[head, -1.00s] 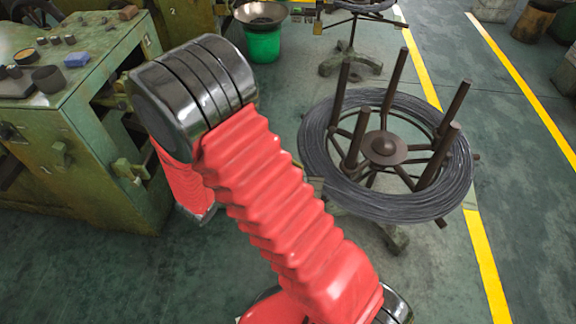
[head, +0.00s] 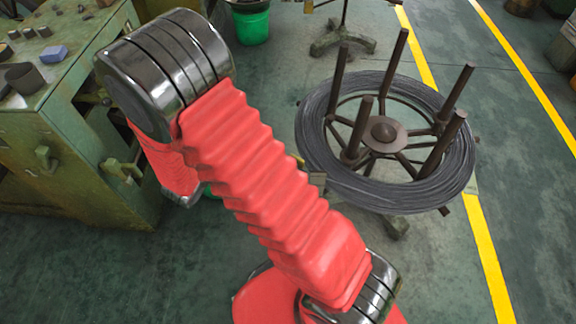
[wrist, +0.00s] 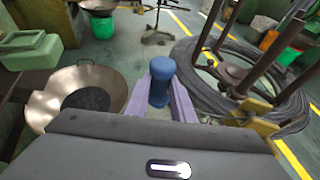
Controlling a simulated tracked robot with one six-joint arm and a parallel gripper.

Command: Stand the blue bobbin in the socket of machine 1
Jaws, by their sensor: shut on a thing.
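The blue bobbin (wrist: 161,82) is upright between the purple fingers of my gripper (wrist: 162,92) in the wrist view. The gripper is shut on it and holds it in the air above the floor. In the head view my red-sleeved arm hides the gripper and the bobbin. A green machine (head: 75,140) stands at the left of the head view. No machine number or socket can be made out, so I cannot tell whether it is machine 1.
A wire coil (head: 325,165) on a stand with upright posts is to the right of my arm. A wide metal bowl (wrist: 45,98) is left of the gripper in the wrist view. A green bucket (head: 252,27) stands behind. Yellow lines (head: 488,250) cross the open floor at right.

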